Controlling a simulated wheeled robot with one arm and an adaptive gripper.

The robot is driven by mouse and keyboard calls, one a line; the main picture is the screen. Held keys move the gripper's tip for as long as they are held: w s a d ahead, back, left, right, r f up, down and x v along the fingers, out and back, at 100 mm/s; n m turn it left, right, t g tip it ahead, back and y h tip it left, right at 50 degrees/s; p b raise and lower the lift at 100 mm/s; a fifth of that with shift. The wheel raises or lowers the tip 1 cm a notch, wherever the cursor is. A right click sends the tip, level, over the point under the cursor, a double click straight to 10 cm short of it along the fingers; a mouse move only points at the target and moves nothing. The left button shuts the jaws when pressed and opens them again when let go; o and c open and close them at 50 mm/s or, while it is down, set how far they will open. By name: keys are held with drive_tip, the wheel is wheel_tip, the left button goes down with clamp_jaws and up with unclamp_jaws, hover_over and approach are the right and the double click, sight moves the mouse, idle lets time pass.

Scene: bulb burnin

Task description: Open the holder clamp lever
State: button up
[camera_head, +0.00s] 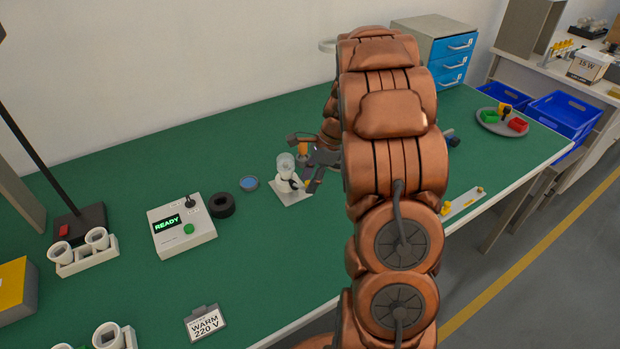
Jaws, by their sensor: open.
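The bulb holder stands on a white square base (294,196) in the middle of the green bench. A clear glass bulb (286,162) sits upright on its white body. Small dark and yellow parts show at the holder's right side. The clamp lever is too small and too close to my fingers to make out. My gripper (305,163) is open at the right of the holder, with one dark finger behind and one in front. I cannot tell whether a finger touches the holder. My copper-coloured arm hides the bench behind and right of the gripper.
A control box (181,227) reading READY, a black ring (222,205) and a blue-topped disc (249,183) lie left of the holder. A WARM 220 V card (206,323) lies near the front edge. A grey plate (487,122) with coloured pieces sits far right. Bench in front of the holder is clear.

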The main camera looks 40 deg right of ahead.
clamp_jaws()
drive_tip(key=shift+w+d, duration=0.1)
idle(0.3)
drive_tip(key=n, duration=0.1)
drive_tip(key=w+d+n+g+b, duration=0.1)
drive_tip(key=n, duration=0.1)
drive_tip(key=shift+f, duration=0.1)
drive_tip(key=n+g, duration=0.1)
drive_tip(key=n, duration=0.1)
drive_tip(key=w+n+b, duration=0.1)
drive_tip(key=n, duration=0.1)
drive_tip(key=shift+d+g+b, duration=0.3)
drive_tip(key=shift+d+g, duration=0.1)
drive_tip(key=shift+w+d+n+g+h+b, duration=0.1)
drive_tip(key=shift+w+n+g+h+b, duration=0.25)
drive_tip(key=shift+n, duration=0.9)
drive_tip(key=shift+w+d+n+g+h+b, duration=0.15)
drive_tip(key=shift+w+n+g+b, duration=0.4)
drive_tip(key=shift+n, duration=0.7)
